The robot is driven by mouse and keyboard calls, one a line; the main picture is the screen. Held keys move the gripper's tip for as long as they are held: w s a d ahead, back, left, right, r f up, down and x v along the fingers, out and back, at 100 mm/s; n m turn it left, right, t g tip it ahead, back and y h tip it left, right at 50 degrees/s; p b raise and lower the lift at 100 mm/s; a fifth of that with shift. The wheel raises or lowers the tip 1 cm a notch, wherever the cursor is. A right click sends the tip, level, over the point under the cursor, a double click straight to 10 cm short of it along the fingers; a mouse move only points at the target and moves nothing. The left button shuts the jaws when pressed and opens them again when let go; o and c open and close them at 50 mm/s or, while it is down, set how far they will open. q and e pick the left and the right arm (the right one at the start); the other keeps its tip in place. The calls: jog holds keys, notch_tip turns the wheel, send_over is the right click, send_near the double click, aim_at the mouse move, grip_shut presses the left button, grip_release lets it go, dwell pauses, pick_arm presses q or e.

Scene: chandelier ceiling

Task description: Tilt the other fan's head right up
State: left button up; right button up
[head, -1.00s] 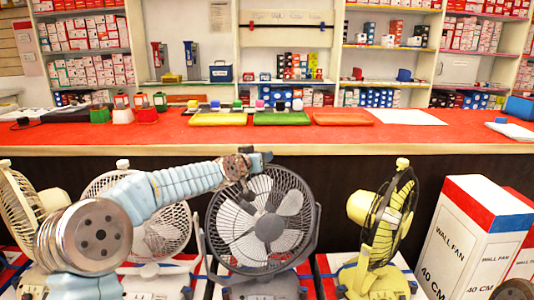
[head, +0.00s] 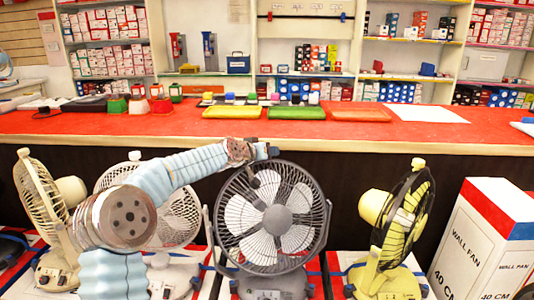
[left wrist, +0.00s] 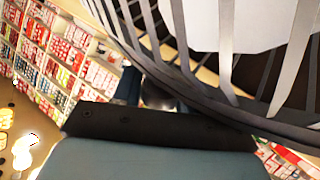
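The grey fan (head: 278,220) stands in the middle foreground with its round cage facing me, roughly upright. My left gripper (head: 264,152) is at the top of its cage, at or very close to the rim; its fingers are too small to read. In the left wrist view, the fan's dark cage (left wrist: 215,95) fills the upper right, close to my dark gripper body (left wrist: 140,125); the fingertips are hidden. A yellow fan (head: 400,225) stands to the right, facing right. White fans stand left, one (head: 45,205) at the edge and one (head: 180,215) partly behind my left arm. My right gripper is not seen.
A long red counter (head: 330,130) runs behind the fans with coloured trays (head: 297,112) on it. A wall fan box (head: 485,240) stands at the right. Stocked shelves (head: 110,65) line the back wall. The fans stand close together.

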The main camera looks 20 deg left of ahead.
pick_arm(q)
jog(key=shift+o, duration=1.3)
jog(key=shift+s, duration=0.1)
jog(key=b+v, duration=0.5)
jog(key=v, duration=0.7)
jog(key=shift+s+a, duration=0.1)
jog(key=shift+s, duration=0.2)
jog(key=shift+s+r, duration=0.25)
jog(key=shift+s, duration=0.2)
